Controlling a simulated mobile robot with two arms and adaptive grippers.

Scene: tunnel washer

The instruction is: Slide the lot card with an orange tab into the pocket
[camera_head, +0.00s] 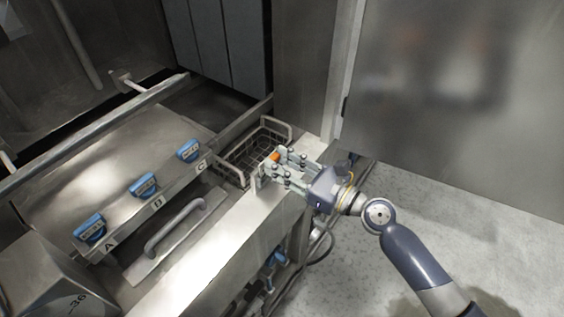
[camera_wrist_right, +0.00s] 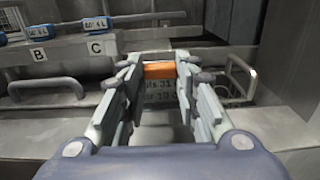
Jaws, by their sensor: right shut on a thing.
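The lot card shows its orange tab (camera_head: 275,156) at the tips of my right gripper (camera_head: 277,163). My right gripper is shut on the card, over the ledge at the front edge of the machine. A pale upright piece (camera_head: 257,185) stands just left of the fingertips; I cannot tell whether it is the pocket. The card's lower part is hidden by the fingers. My left gripper is not in view.
A wire basket (camera_head: 240,160) lies just beyond the gripper. Blue tagged knobs (camera_head: 188,151) stand on a panel lettered A, B and C, with a curved handle (camera_head: 178,222) below it. A large metal panel (camera_head: 460,100) rises at the right. The ledge (camera_head: 215,240) is clear toward the lower left.

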